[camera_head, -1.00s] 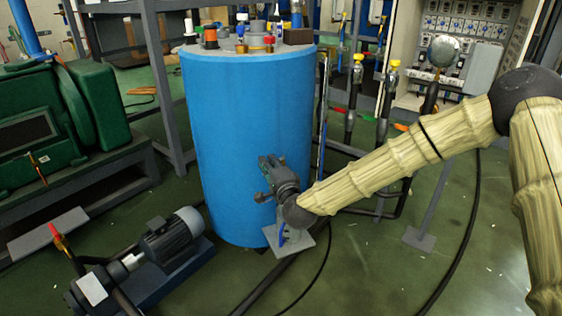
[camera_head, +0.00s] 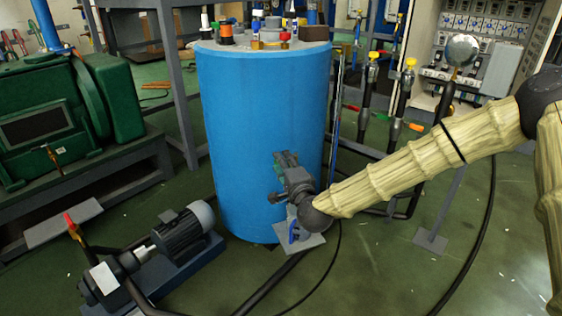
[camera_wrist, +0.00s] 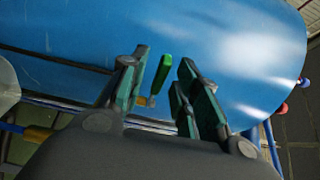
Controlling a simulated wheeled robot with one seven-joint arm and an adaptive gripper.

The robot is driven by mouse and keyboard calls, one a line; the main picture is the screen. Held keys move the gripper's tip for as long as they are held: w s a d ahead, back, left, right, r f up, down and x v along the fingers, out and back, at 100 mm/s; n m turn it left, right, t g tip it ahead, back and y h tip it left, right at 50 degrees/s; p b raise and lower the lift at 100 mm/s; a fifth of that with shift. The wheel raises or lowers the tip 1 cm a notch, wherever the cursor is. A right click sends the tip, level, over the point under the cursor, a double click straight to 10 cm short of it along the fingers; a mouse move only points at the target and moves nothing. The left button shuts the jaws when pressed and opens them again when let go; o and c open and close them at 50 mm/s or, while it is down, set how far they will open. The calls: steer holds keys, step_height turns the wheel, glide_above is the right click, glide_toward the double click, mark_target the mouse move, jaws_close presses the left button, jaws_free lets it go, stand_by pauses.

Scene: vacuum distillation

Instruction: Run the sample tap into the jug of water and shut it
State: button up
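My gripper (camera_head: 278,178) is at the front of the blue tank (camera_head: 235,120), low on its right half. In the wrist view my gripper (camera_wrist: 163,60) is open, with one finger at the left and one at the right. A green tap handle (camera_wrist: 161,73) with a brass part (camera_wrist: 145,101) below it shows in the gap between the fingers, against the blue tank (camera_wrist: 220,60). I see space on both sides of the handle; contact cannot be made out. In the head view my gripper hides the tap. I cannot make out a jug of water in either view.
A motor pump (camera_head: 180,235) stands on the floor left of my gripper. A grey floor plate (camera_head: 310,243) lies below my wrist. Pipes with yellow tops (camera_head: 372,75) stand to the right. A green machine (camera_head: 45,115) is at the far left. Dark hoses cross the green floor.

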steer(key=v, duration=1)
steer(key=shift+s, duration=0.1)
